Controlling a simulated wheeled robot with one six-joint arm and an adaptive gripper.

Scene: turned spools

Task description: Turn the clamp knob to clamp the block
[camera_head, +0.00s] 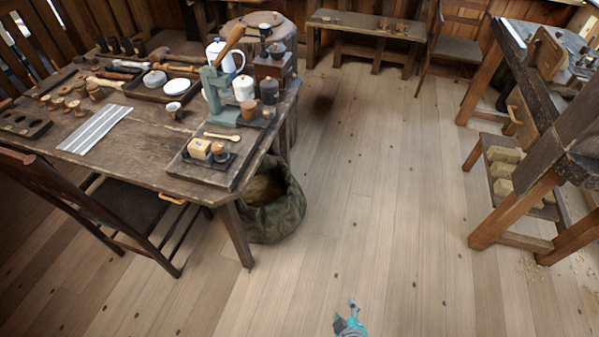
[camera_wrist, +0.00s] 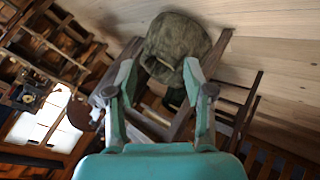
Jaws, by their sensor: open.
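A pale wooden block (camera_head: 200,148) sits in a small dark fixture (camera_head: 211,163) on a board at the near right corner of the left table. A round wooden knob (camera_head: 220,154) stands just right of the block. The picture is too small to tell whether the knob's clamp touches the block. My gripper (camera_head: 349,316) is low at the bottom of the head view, over the floor, well away from the table. In the wrist view my gripper (camera_wrist: 159,66) is open, with nothing between its fingers. The block and knob cannot be made out there.
A dark sack (camera_head: 268,212) stands on the floor beside the table's right legs. A chair (camera_head: 110,210) is at the table's near side. A green lever press (camera_head: 218,95) stands behind the fixture. A workbench (camera_head: 535,185) is at right. The middle floor is clear.

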